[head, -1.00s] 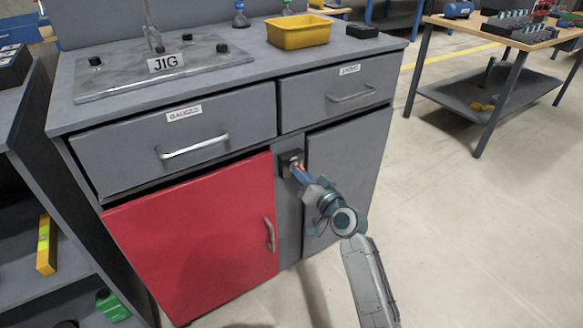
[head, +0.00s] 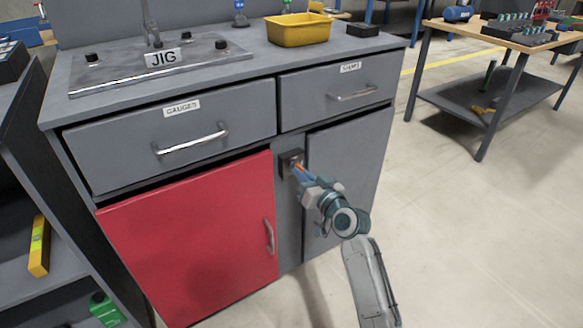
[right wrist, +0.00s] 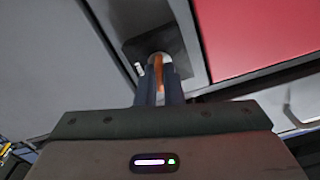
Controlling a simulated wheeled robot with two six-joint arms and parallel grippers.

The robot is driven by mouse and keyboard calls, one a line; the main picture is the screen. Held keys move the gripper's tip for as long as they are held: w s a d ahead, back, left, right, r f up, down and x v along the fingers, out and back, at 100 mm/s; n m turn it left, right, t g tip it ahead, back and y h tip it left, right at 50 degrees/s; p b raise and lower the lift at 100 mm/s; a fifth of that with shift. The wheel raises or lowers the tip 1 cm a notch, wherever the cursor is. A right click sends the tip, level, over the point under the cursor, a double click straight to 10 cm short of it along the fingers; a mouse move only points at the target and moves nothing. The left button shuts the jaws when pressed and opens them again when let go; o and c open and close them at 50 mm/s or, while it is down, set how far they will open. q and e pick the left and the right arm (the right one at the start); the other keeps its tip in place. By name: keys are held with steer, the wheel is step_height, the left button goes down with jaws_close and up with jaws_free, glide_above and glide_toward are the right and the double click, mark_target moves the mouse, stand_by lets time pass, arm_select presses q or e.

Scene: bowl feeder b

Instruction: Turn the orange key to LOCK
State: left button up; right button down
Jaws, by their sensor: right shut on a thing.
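The orange key (head: 297,166) sits in a dark lock plate (head: 287,160) on the grey post between the red door and the grey door. My right gripper (head: 299,172) is shut on the key. The right wrist view shows the orange key (right wrist: 158,72) between the two fingers (right wrist: 159,88), in front of the dark lock plate (right wrist: 172,48). Any LOCK marking is too small or hidden to read. My left gripper is not in view.
The red door (head: 190,235) is at the left of the lock and the grey door (head: 345,175) at its right. Two drawers (head: 180,140) are above. A yellow bin (head: 299,32) and a JIG plate (head: 150,68) stand on the worktop. Open floor lies to the right.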

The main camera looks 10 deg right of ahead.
steer(key=shift+n+b, duration=0.9)
steer(key=shift+n, duration=0.2)
steer(key=shift+f+n+b, duration=0.1)
steer(key=shift+n+b, duration=1)
steer(key=c, duration=1.5)
jaws_free()
